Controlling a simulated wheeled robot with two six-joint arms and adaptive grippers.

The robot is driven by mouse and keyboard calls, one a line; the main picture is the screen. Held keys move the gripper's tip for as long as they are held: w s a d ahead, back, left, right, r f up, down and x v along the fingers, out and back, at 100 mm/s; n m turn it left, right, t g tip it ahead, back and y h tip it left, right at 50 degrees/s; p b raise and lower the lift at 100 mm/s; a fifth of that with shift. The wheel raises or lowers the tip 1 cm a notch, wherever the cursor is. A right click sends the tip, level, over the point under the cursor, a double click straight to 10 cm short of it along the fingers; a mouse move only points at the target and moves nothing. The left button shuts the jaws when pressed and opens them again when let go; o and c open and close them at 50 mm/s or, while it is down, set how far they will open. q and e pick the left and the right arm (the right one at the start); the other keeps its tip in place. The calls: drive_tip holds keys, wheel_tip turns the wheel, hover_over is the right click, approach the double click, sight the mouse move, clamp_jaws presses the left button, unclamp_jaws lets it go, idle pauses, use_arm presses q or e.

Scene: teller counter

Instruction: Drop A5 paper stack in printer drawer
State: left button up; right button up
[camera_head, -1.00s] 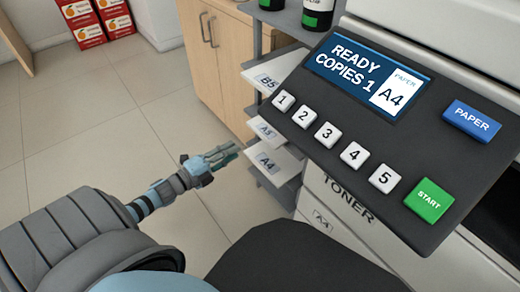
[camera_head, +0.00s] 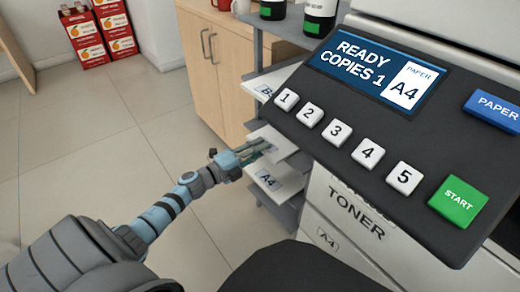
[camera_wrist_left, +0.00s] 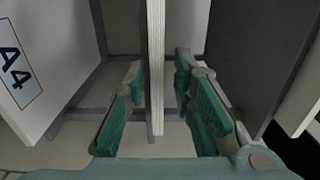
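The A5 paper stack (camera_head: 277,140) lies on the middle level of the grey shelf rack, its label partly covered by my gripper. My left gripper (camera_head: 258,152) is at the stack's near-left edge. In the left wrist view, the open teal-padded fingers (camera_wrist_left: 165,105) stand on either side of the stack's white edge (camera_wrist_left: 155,75), with gaps visible on both sides. The inside of a drawer is not visible. My right gripper is not in view.
The A4 stack (camera_head: 275,178) lies one level below, close under the gripper. Another stack (camera_head: 268,82) lies above, its label partly cut off by the printer's control panel (camera_head: 405,130). A wooden cabinet (camera_head: 222,75) stands behind.

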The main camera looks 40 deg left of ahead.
use_arm(q)
drive_tip(key=shift+c, duration=0.3)
clamp_jaws()
drive_tip(key=s+a+r+p, duration=0.2)
drive_tip(key=s+r+p, duration=0.1)
drive_tip(key=s+p, duration=0.3)
drive_tip(key=s+a+r+p, duration=0.2)
drive_tip(key=s+r+p, duration=0.2)
drive_tip(key=s+p, duration=0.2)
drive_tip(key=shift+s+r+p, duration=0.25)
drive_tip(key=shift+s+p, duration=0.15)
drive_tip(key=shift+s, duration=0.35)
